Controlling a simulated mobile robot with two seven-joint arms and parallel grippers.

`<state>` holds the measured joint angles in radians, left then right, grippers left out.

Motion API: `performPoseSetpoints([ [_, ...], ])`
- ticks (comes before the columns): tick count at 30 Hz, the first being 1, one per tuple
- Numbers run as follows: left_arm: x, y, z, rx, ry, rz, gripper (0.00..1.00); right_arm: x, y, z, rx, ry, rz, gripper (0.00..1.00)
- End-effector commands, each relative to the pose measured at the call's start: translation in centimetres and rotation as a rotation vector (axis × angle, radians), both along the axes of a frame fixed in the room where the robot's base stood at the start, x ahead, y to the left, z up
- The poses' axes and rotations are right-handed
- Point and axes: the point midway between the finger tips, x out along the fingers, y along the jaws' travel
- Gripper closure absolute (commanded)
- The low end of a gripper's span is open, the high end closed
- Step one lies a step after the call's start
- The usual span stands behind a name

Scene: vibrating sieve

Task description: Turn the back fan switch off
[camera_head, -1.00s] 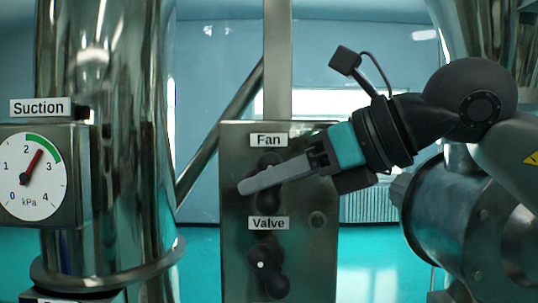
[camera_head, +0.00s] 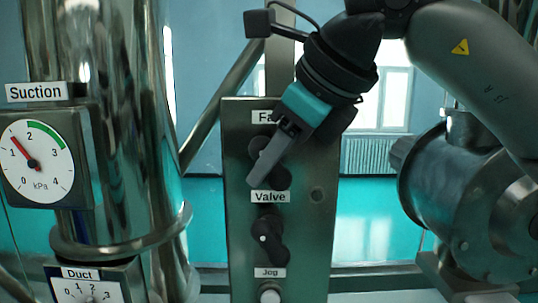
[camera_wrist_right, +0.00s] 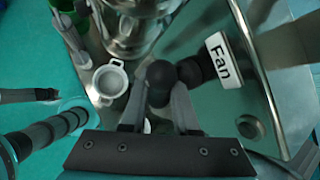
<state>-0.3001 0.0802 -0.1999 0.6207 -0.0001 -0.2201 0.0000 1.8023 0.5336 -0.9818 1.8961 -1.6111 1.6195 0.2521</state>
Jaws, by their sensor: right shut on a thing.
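The black fan switch (camera_head: 281,178) is on a grey metal panel, under the partly hidden Fan label (camera_head: 263,117). My right gripper (camera_head: 262,178) comes down from the upper right in front of it and hides its middle. In the right wrist view, the fingers of my right gripper (camera_wrist_right: 158,105) are on either side of the rounded black fan switch knob (camera_wrist_right: 160,75), shut on it. The Fan label (camera_wrist_right: 223,60) is beside it. My left gripper is not in view.
The Valve switch (camera_head: 268,240) is below, with a Jog button (camera_head: 269,294) under it. The Suction gauge (camera_head: 35,160) reads between 1 and 2 kPa, below its green band. A large steel cylinder (camera_head: 115,120) stands left, and a horizontal metal drum (camera_head: 455,185) right.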

Motion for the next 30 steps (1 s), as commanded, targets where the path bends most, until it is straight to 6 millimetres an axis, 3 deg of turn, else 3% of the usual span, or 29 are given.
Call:
performPoseSetpoints([
  [12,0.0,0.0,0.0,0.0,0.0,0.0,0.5,0.0,0.0,0.1,-0.007,-0.003,0.0,1.0],
  [13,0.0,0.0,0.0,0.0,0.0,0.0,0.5,0.0,0.0,0.1,-0.007,-0.003,0.0,0.69],
  [16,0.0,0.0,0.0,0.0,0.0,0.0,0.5,0.0,0.0,0.1,-0.007,-0.003,0.001,0.59],
  [25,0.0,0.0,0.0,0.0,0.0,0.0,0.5,-0.1,-0.1,0.3,-0.005,-0.002,0.0,0.59],
  [30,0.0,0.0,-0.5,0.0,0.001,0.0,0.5,-1.2,-1.0,1.9,-0.004,-0.006,-0.001,0.59],
])
